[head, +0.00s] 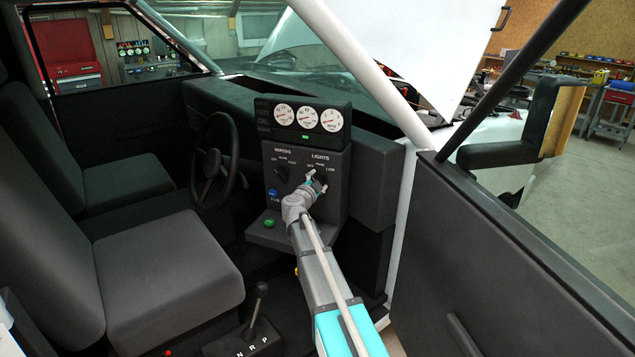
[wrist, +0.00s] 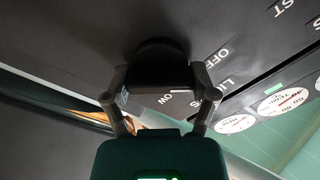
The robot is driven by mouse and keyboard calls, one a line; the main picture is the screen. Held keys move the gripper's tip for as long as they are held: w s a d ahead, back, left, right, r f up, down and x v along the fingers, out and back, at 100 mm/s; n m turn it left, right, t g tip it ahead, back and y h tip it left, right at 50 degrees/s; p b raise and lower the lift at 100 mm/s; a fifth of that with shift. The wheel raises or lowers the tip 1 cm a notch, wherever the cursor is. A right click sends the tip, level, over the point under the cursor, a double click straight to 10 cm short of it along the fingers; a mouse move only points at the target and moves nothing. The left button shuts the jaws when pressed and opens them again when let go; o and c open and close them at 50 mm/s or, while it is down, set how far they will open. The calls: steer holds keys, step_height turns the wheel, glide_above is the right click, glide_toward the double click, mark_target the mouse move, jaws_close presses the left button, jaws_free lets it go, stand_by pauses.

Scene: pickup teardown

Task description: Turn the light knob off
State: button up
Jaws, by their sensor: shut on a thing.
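The light knob (wrist: 155,68) is black and sits on the dark dash panel (head: 336,213) under the LIGHTS label, with OFF, a middle mark and LOW around it. In the wrist view, my gripper (wrist: 160,78) has one finger on each side of the knob and is shut on it. Parts of the OFF and LOW lettering show beside it. In the head view, my gripper (head: 317,183) reaches up to the panel and mostly hides the knob. I cannot clearly tell which mark the knob points to.
The wiper knob (head: 283,173) is just left of my gripper, with a blue button (head: 271,194) and a green button (head: 270,223) below. The steering wheel (head: 212,175) is further left. Gauges (head: 307,117) sit above. The open door (head: 520,255) is on the right.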

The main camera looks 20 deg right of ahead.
steer(key=o, duration=1)
steer(key=v, duration=1.2)
steer(key=shift+a, duration=0.1)
